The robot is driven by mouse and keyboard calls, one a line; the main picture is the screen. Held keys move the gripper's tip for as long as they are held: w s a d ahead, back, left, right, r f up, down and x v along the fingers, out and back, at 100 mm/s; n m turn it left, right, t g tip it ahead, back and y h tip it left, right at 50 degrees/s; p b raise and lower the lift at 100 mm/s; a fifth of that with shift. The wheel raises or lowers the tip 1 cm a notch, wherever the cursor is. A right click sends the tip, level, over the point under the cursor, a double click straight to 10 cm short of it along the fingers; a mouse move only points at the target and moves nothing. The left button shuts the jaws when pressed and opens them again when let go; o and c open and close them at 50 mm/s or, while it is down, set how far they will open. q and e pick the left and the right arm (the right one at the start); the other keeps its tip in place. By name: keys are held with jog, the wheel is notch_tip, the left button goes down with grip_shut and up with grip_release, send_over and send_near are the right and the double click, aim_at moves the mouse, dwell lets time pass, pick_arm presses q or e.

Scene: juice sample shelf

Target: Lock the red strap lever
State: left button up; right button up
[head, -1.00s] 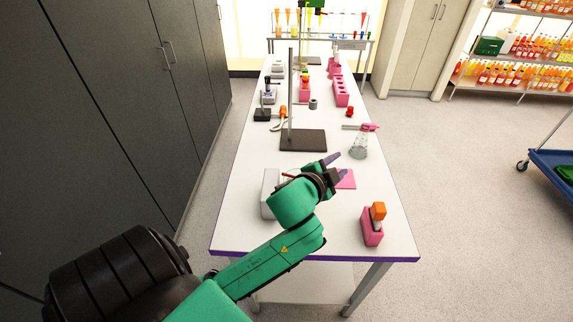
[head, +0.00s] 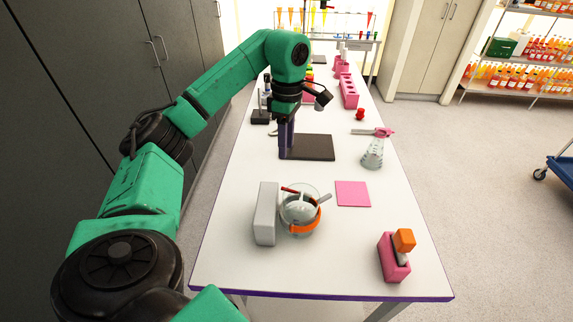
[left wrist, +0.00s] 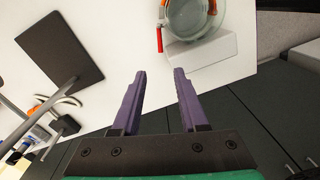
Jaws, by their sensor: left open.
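A glass vessel (head: 302,212) with an orange strap (head: 303,228) stands against a grey block (head: 266,213) near the front of the table. The red lever (head: 290,190) shows at the vessel's upper left rim. In the left wrist view the lever (left wrist: 160,38) sticks out beside the vessel (left wrist: 190,18) and orange strap, near the grey block (left wrist: 205,50). I cannot tell whether it is locked. My left gripper (head: 286,155) points down behind the vessel, apart from it. Its purple fingers (left wrist: 160,72) are open and empty. My right gripper is out of view.
A dark stand base (head: 312,148) lies behind the vessel, close to the left gripper. A pink mat (head: 353,194), a flask (head: 374,153) and a pink holder with an orange-topped item (head: 394,258) are to the right. The front of the table has free room.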

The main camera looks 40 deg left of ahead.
pick_arm(q)
jog(key=f, duration=0.4)
jog(key=f+p, duration=0.1)
jog(key=f, duration=0.3)
jog(key=f+p, duration=0.1)
jog(key=f, duration=0.4)
jog(key=shift+s+d, duration=0.3)
jog(key=shift+d, duration=0.1)
jog(key=shift+d+f, duration=0.1)
jog(key=shift+f, duration=0.15)
grip_shut()
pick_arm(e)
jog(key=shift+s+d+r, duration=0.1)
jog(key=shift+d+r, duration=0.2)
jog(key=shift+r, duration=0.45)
